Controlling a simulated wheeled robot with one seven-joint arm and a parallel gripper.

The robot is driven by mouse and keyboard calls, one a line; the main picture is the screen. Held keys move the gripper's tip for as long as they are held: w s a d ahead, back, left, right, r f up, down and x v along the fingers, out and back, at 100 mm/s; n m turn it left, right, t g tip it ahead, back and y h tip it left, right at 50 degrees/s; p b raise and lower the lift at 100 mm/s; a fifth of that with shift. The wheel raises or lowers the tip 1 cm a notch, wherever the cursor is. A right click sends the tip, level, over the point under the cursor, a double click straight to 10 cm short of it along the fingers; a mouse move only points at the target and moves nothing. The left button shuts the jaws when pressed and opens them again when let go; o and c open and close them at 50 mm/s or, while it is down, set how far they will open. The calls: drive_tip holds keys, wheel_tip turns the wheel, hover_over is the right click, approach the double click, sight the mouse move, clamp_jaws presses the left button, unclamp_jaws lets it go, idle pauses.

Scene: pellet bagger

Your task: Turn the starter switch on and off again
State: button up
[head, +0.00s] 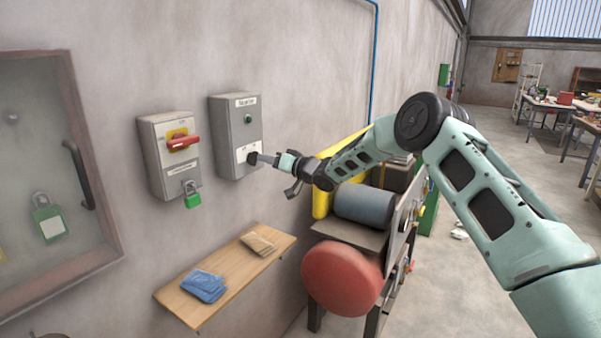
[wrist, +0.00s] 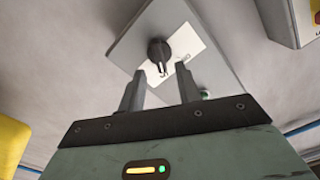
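The grey starter box (head: 225,140) is on the wall, with a label and a small green lamp (head: 248,118) above a black rotary switch (head: 252,157). In the wrist view the switch (wrist: 159,50) is a black knob with a light pointer mark, on a white plate. My gripper (head: 262,158) is at the switch in the head view, hiding part of it. In the wrist view my gripper (wrist: 160,72) is open and empty, its two fingers apart. The knob lies between their lines, just past the tips. I cannot tell whether they touch it.
Left of the starter box is a box with a red handle (head: 182,142) and green padlock (head: 192,195). A wooden shelf (head: 208,295) with blue and tan packets is below. A machine with a red round end (head: 342,278) stands beneath my arm.

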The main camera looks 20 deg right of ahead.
drive_tip(key=b+v, duration=0.4)
drive_tip(key=v, duration=1)
drive_tip(key=s+a+f+n+g+h, duration=0.25)
drive_tip(key=s+a+g+h, duration=0.3)
drive_tip(key=s+a, duration=1.1)
drive_tip(key=s+f+n+g+h, duration=0.2)
drive_tip(key=s+g, duration=0.2)
drive_tip(key=s, duration=1.3)
drive_tip(key=s+f+n+g+h, duration=0.2)
drive_tip(key=s+g, duration=0.3)
drive_tip(key=s, duration=1.2)
drive_tip(key=shift+a+f, duration=0.3)
drive_tip(key=shift+f, duration=0.2)
